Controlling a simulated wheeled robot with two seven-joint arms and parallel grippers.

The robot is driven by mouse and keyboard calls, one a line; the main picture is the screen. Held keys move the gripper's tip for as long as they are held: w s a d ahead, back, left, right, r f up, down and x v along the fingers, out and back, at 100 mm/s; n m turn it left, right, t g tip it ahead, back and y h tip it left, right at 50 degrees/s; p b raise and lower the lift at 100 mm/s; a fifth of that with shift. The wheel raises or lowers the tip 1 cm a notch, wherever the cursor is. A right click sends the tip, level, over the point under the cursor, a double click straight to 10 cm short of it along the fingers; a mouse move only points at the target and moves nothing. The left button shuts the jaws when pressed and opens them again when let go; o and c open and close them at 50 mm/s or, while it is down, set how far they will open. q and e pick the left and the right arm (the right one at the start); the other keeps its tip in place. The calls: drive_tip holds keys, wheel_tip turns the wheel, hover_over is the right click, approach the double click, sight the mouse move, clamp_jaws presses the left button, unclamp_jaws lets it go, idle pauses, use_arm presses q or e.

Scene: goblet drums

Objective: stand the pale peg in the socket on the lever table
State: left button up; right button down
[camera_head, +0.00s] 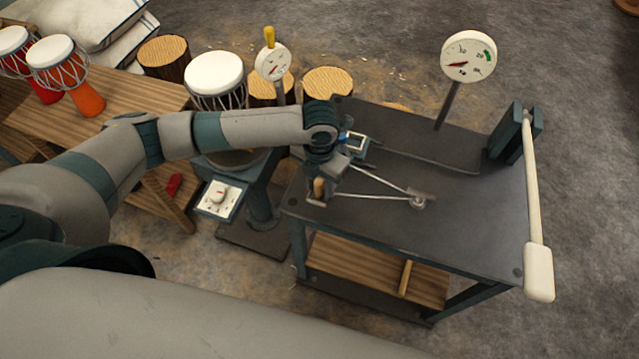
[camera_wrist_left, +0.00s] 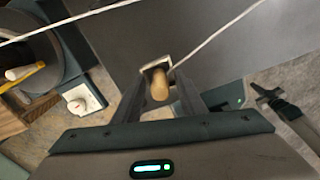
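The pale peg (camera_head: 318,187) is a short wooden cylinder. It stands at a small block with a square rim, which looks like the socket (camera_head: 316,201), near the left edge of the dark lever table (camera_head: 455,215). My left gripper (camera_head: 322,182) is down around the peg. In the left wrist view the peg (camera_wrist_left: 160,90) sits between my two fingers (camera_wrist_left: 160,88), with the socket's rim (camera_wrist_left: 154,64) just beyond it. Whether the fingers press on it, and how deep the peg sits, I cannot tell. My right gripper does not show clearly.
A white-handled lever (camera_head: 537,272) runs along the table's right edge. A round gauge (camera_head: 468,57) rises behind. Thin pale rods meet at a pivot (camera_head: 418,203). A dial stand (camera_head: 218,200) is left of the table; drums (camera_head: 215,78) and stumps (camera_head: 164,56) stand behind.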

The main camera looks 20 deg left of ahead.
sight(320, 181)
use_arm(q)
wheel_tip(320, 181, up, 11)
drive_tip(key=b, duration=0.3)
drive_tip(key=shift+w+f, duration=0.1)
drive_tip(key=shift+r, duration=0.75)
drive_tip(key=shift+d, duration=0.1)
